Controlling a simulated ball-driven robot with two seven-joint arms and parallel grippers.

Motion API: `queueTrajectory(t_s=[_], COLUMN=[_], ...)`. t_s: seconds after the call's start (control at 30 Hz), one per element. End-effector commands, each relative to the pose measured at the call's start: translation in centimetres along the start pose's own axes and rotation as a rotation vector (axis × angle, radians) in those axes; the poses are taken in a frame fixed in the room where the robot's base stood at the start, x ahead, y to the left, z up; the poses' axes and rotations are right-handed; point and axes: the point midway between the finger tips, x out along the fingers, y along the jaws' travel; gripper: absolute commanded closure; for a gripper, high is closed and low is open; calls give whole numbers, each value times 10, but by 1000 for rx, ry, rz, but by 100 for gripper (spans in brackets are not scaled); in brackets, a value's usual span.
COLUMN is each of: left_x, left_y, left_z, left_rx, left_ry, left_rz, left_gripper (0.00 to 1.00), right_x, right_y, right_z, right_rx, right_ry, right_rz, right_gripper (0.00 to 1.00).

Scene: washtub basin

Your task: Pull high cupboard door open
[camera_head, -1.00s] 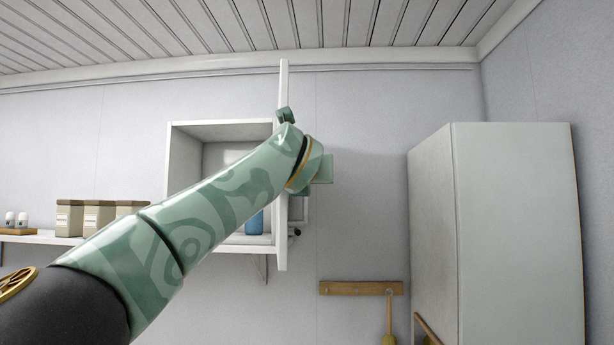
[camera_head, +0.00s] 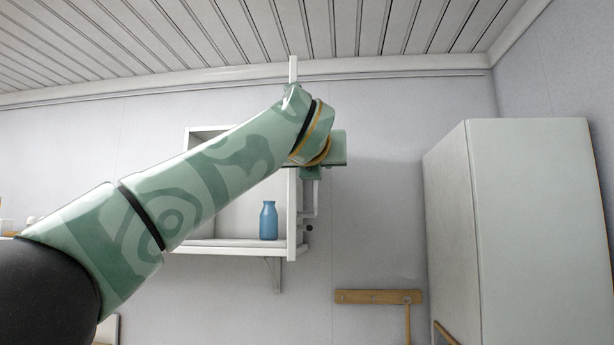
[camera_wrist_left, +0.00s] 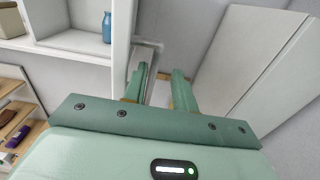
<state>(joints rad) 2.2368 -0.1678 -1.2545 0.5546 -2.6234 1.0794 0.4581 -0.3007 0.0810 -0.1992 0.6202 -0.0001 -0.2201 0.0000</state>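The high cupboard (camera_head: 190,180) is on the wall, with its interior in view. Its white door (camera_head: 293,70) stands swung out from the cupboard, seen nearly edge-on in the head view, and it also shows in the left wrist view (camera_wrist_left: 122,45). The door's pale handle (camera_head: 310,200) is on its right face. In the left wrist view my left gripper (camera_wrist_left: 161,75) has its fingers apart, with the handle bar (camera_wrist_left: 151,62) seen in or behind the gap; I cannot tell whether they touch. In the head view my left arm hides the door's middle. My right gripper is out of view.
A blue bottle (camera_head: 268,221) stands inside the cupboard. A tall white cabinet (camera_head: 530,220) stands at the right. A wooden rail (camera_head: 375,297) is on the wall below. The wall between door and cabinet is clear.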

Motion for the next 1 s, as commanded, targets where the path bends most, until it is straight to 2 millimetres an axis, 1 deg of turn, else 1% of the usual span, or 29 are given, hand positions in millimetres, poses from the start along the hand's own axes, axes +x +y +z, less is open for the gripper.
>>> queueTrajectory(t_s=[0.03,0.2,0.3,0.43,0.6,1.0], left_x=[-10,-56,-79,-100,-112,-113], left_y=[1,2,2,2,2,2], left_z=[-11,-9,-6,-3,-1,0], left_rx=[0,2,2,1,1,0], left_ry=[-2,-3,-2,-1,-1,0], left_rz=[0,1,1,2,3,2], left_gripper=[72,72,72,72,72,72], right_x=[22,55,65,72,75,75], right_y=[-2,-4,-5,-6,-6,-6], right_z=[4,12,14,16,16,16], right_rx=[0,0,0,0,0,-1], right_ry=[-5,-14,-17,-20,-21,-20], right_rz=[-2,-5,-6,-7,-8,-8], right_gripper=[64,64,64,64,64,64])
